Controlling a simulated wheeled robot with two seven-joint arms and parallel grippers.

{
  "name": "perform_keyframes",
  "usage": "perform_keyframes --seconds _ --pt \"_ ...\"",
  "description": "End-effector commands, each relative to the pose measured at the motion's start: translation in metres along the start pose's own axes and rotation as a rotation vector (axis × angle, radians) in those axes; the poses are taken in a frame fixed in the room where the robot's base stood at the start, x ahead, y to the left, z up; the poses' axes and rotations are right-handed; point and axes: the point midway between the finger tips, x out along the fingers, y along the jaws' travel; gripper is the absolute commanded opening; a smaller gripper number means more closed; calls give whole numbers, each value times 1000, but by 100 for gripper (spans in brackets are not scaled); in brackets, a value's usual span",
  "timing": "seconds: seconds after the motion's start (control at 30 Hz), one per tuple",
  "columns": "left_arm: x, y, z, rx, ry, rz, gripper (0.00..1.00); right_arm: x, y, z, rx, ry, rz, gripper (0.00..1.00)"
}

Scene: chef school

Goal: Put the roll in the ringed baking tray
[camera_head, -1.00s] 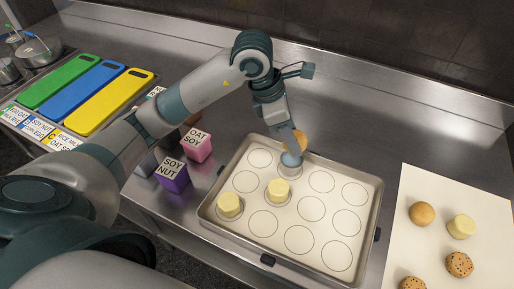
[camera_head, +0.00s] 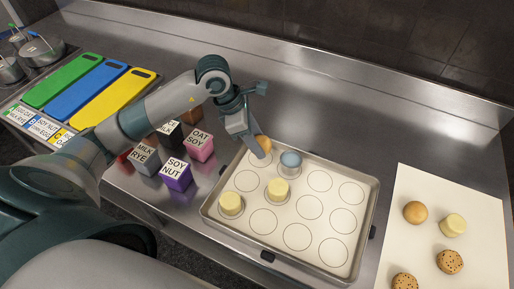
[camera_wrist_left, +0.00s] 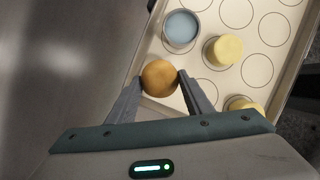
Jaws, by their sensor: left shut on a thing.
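My left gripper (camera_wrist_left: 159,84) is shut on a round golden-brown roll (camera_wrist_left: 160,77). In the head view the roll (camera_head: 264,142) is partly hidden by a finger of the left gripper (camera_head: 262,150), over the back left corner of the ringed baking tray (camera_head: 373,205). I cannot tell whether the roll touches the tray. The tray has rows of printed rings. Two pale yellow pieces (camera_head: 278,187) (camera_head: 230,203) and a blue-topped round piece (camera_head: 290,160) stand on rings; several other rings are bare. My right gripper is not in view.
A white sheet (camera_head: 400,250) at right bears another golden roll (camera_head: 416,212), a yellow piece (camera_head: 453,225) and speckled brown pieces (camera_head: 450,261). Labelled cubes (camera_head: 177,174) stand left of the tray. Coloured boards (camera_head: 110,100) lie further left. The counter behind the tray is clear.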

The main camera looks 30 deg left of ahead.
Motion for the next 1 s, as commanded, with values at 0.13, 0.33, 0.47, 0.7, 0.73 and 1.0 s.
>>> perform_keyframes --seconds 0.13,0.33,0.47,0.7,0.73,1.0 --pt "3 0 -1 -1 0 -2 24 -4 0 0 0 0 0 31" --pt "22 -1 -9 -4 0 -4 24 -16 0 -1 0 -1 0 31" --pt "33 0 -14 -3 0 -2 24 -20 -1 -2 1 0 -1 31" --pt "37 0 -15 0 -1 0 24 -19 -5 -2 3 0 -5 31" --pt "37 0 -15 0 -1 0 24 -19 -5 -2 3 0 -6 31" --pt "39 0 -16 0 0 0 58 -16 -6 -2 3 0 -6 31"
